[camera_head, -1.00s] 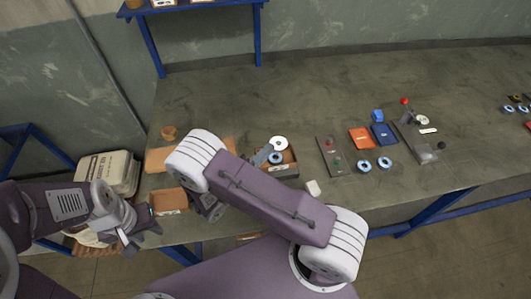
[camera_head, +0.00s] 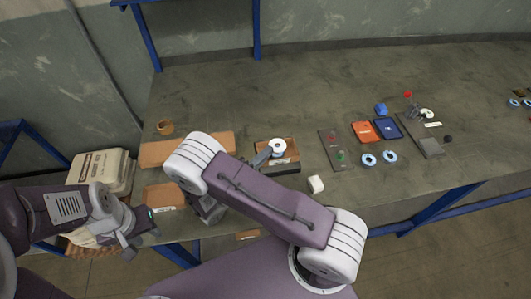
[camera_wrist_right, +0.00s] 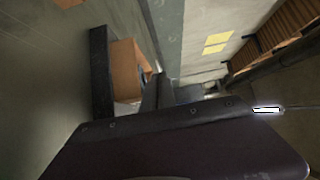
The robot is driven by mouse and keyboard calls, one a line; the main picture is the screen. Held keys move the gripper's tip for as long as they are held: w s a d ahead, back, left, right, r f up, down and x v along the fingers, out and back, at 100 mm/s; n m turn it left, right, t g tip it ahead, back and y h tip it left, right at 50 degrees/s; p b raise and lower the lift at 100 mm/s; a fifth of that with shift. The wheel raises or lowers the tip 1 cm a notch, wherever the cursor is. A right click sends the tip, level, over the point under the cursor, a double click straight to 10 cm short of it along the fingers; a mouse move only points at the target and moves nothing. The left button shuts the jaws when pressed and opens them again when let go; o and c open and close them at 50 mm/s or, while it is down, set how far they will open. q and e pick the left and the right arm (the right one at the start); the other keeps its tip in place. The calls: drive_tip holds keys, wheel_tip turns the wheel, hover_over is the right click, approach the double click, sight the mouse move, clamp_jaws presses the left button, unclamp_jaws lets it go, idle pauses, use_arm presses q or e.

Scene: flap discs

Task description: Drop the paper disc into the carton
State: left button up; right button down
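A white ring-shaped disc (camera_head: 278,146), which I take for the paper disc, shows at the small brown box (camera_head: 291,149) in the middle of the bench. Grey metal beside it may be a fingertip of my right gripper; my right arm hides most of that gripper. Whether it touches the disc is unclear. A low open carton (camera_head: 158,195) with a label lies to the left, partly behind my right arm. My left gripper (camera_head: 139,241) looks open and empty near the bench's front-left edge. In the right wrist view, dark gripper parts flank a brown cardboard shape (camera_wrist_right: 126,68).
Two blue rings (camera_head: 379,157), an orange packet (camera_head: 367,131), a blue one (camera_head: 388,128) and a switch panel (camera_head: 335,150) lie to the right.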

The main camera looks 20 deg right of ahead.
drive_tip(key=c, duration=2.1)
unclamp_jaws()
drive_tip(key=shift+f, duration=0.3)
drive_tip(key=shift+c, duration=0.2)
drive_tip(key=o, duration=0.5)
drive_tip(key=shift+s, duration=0.1)
wheel_tip(320, 180, up, 7)
drive_tip(key=p, duration=0.6)
drive_tip(key=shift+p, duration=0.4)
